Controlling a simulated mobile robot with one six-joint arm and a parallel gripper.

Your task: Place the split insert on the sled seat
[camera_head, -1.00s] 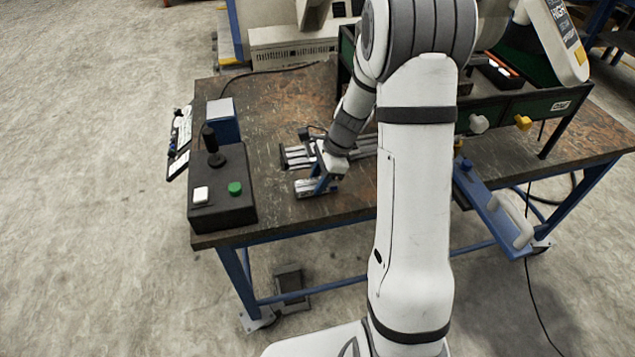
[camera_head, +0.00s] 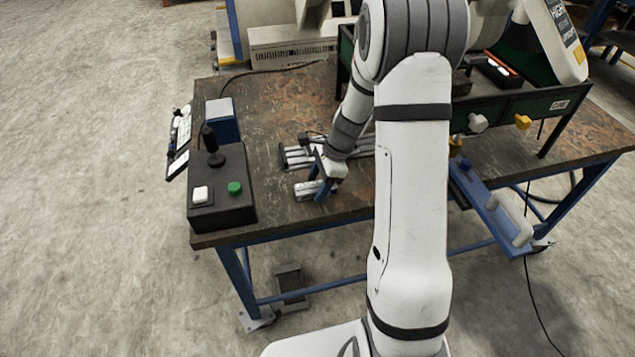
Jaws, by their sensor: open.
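A small silvery block (camera_head: 306,189), which looks like the split insert, lies near the front edge of the table. My gripper (camera_head: 318,181) points down at its right end, with blue fingers open. One finger is at the near side of the block and the other toward its far side; I cannot tell whether they touch it. A silvery railed fixture (camera_head: 299,155), which looks like the sled, lies just behind. My arm hides its right part, and the seat cannot be made out.
A black control box (camera_head: 222,208) with a joystick and green button stands at the left of the worn table (camera_head: 265,110). A blue box (camera_head: 222,120) is behind it. A dark green bench frame (camera_head: 535,103) stands at the right.

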